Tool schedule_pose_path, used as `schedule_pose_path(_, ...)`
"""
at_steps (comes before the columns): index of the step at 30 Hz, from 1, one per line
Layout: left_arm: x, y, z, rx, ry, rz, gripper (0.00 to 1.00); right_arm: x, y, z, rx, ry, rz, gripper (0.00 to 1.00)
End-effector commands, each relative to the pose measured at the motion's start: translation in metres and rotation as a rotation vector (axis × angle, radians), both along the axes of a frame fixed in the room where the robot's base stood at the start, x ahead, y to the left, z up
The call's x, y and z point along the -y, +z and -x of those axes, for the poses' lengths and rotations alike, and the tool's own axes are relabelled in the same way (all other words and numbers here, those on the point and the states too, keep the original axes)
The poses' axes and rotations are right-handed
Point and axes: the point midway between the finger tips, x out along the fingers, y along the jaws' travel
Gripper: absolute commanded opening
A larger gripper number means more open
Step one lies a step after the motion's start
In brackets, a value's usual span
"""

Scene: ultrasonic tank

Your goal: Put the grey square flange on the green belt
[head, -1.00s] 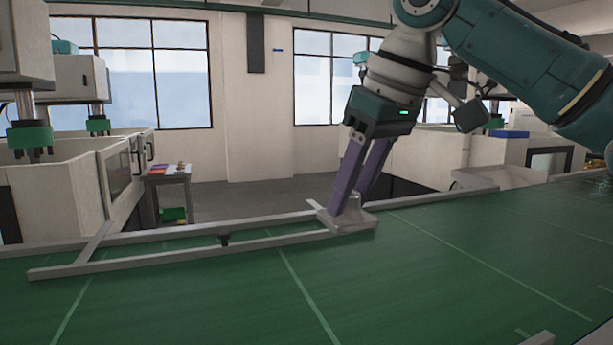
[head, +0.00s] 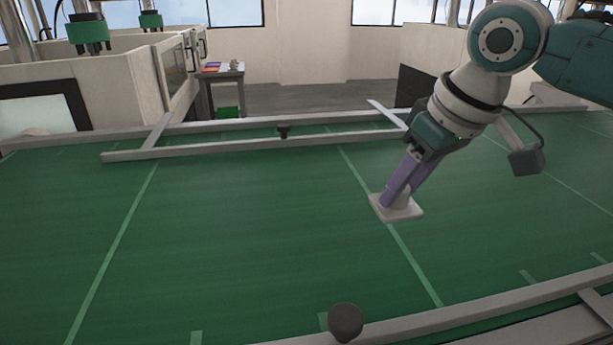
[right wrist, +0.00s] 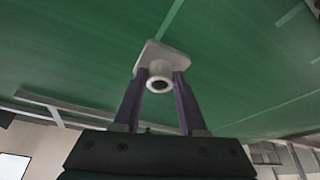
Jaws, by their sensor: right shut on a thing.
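The grey square flange (head: 397,207) is a pale square plate with a round hub. My right gripper (head: 393,197) is shut on its hub, with the plate facing down over the green belt (head: 250,240). In the right wrist view, the two purple fingers of the gripper (right wrist: 160,88) close on either side of the hub, and the flange's plate (right wrist: 165,55) lies beyond it with the belt behind. I cannot tell whether the plate touches the belt or hangs just above it. My left gripper is not in view.
A grey metal rail (head: 250,145) runs along the belt's far side, and another rail (head: 480,305) along the near side with a dark round knob (head: 345,321). The belt around the flange is clear. A small table (head: 222,78) stands beyond the far rail.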

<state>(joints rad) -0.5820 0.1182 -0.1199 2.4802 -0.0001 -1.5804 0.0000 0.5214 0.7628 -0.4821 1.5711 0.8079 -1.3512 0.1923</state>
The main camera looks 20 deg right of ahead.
Motion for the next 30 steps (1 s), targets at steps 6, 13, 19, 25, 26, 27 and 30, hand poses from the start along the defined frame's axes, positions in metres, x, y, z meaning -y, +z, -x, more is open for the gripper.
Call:
schedule_pose_path(6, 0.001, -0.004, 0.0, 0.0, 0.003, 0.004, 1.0, 0.0, -0.028, 0.0, -0.002, 0.0, 0.0, 0.0)
schedule_pose_path(13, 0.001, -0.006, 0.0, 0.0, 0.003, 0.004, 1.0, 0.0, -0.047, 0.0, 0.002, 0.002, 0.0, 0.0)
schedule_pose_path(19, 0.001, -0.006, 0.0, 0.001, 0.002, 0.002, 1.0, 0.0, -0.046, 0.0, 0.002, 0.001, 0.001, 0.0)
schedule_pose_path(25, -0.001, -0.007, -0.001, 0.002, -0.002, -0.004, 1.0, 0.0, -0.05, 0.0, 0.001, 0.001, 0.0, 0.48)
schedule_pose_path(26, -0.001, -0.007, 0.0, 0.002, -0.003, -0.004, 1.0, 0.0, -0.05, 0.0, 0.001, 0.001, 0.0, 0.51)
schedule_pose_path(27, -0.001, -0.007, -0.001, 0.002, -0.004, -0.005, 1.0, 0.0, -0.05, 0.0, 0.001, 0.001, 0.0, 0.56)
schedule_pose_path(30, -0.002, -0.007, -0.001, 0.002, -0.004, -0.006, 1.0, 0.0, -0.05, 0.0, 0.001, 0.001, 0.0, 0.67)
